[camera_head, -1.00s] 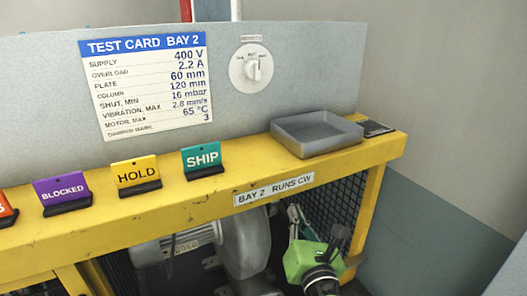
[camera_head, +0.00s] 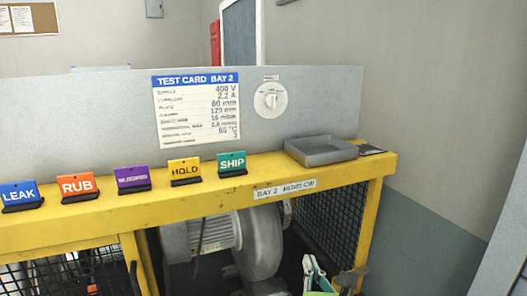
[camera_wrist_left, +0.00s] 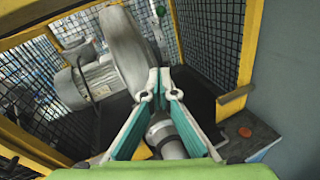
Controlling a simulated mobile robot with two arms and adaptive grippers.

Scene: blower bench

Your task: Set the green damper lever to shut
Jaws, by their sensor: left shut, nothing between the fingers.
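In the wrist view the blower housing (camera_wrist_left: 124,45) and motor (camera_wrist_left: 97,78) lie beyond the fingers. My left gripper (camera_head: 312,264), with white and teal fingers and a green body, is at the bottom of the head view, in front of the frame's right bay. In the wrist view the left gripper (camera_wrist_left: 158,78) is shut and empty. A grey cylindrical part shows between the finger bases. My right gripper is not in view.
The yellow shelf (camera_head: 105,216) carries several coloured cards and a grey tray (camera_head: 322,151). Mesh panels (camera_head: 330,222) close the frame's side. A red button (camera_wrist_left: 245,132) is right of the fingers in the wrist view.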

